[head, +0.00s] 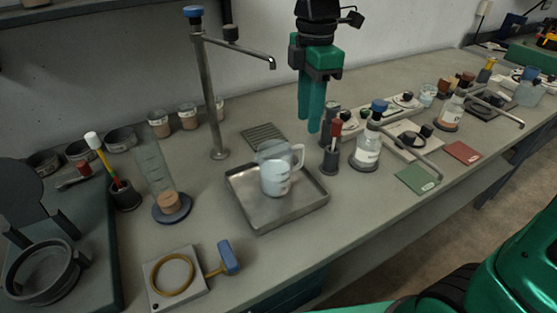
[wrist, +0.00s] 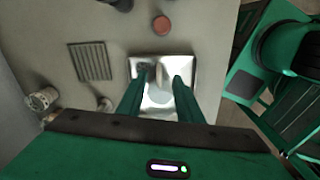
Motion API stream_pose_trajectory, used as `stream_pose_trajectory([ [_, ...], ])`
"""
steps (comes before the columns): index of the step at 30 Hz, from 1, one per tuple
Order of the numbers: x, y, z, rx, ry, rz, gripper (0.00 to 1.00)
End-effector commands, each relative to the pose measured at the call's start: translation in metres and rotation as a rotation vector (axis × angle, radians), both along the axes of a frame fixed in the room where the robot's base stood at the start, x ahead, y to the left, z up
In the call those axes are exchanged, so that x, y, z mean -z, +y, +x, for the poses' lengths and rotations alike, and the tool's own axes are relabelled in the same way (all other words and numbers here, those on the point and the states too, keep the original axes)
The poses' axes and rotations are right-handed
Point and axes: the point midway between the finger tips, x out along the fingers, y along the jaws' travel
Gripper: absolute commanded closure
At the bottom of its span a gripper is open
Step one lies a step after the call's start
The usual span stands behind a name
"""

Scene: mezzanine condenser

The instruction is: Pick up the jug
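The jug (head: 275,177) is a pale, see-through measuring jug with a handle on its right side. It stands upright in a shallow metal tray (head: 246,208) under a tap. In the wrist view the jug (wrist: 160,98) shows as a pale round shape, partly hidden, in the line of the gap between my fingers, with the bright tray (wrist: 178,60) around it. My gripper (head: 308,122) points down, above and behind the jug to its right in the head view. Its two green fingers are apart with nothing between them. The wrist view also shows my gripper (wrist: 161,78) open.
A tall tap (head: 214,100) rises behind the tray on the left. A dark holder with a red-topped item (head: 331,150) and a blue-capped bottle (head: 367,150) stand close on the right. A glass cylinder (head: 158,175) stands left. A ribbed drain plate (head: 264,136) lies behind the tray.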

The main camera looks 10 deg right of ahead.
Motion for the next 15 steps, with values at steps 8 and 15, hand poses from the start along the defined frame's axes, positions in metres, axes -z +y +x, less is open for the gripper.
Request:
stream_pose_trajectory([
  [8,0.038,-0.002,0.001,-0.010,0.004,-0.001,0.67],
  [15,0.055,-0.005,0.001,-0.002,0.001,0.000,0.67],
])
